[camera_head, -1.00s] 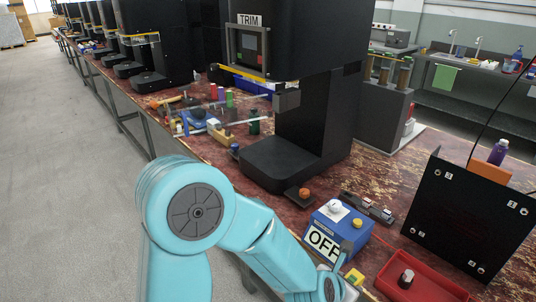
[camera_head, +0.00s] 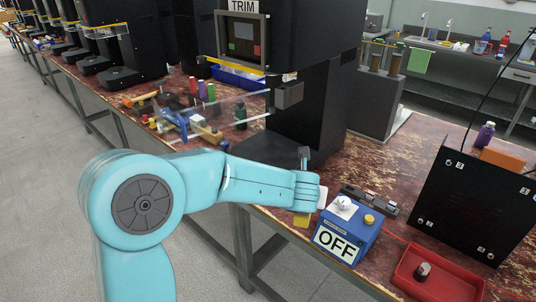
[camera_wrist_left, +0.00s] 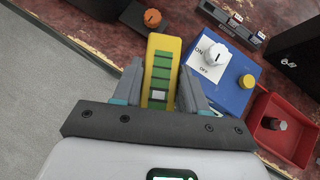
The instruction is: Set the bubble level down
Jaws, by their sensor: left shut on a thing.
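The bubble level is a yellow block with a green and dark banded face. In the left wrist view the bubble level (camera_wrist_left: 161,72) is between the two fingers of my left gripper (camera_wrist_left: 158,92), which is shut on it. In the head view my left gripper (camera_head: 308,192) is over the bench's front edge, left of the blue switch box. A yellow end of the level (camera_head: 302,220) shows below it; the rest is hidden by my arm. My right gripper is not in view.
The blue switch box (camera_head: 337,246), marked OFF, stands close right of the gripper. A red tray (camera_head: 408,286) and black panel (camera_head: 465,205) are further right. An orange knob (camera_wrist_left: 152,18) lies just beyond the level. The black TRIM machine (camera_head: 315,115) stands behind.

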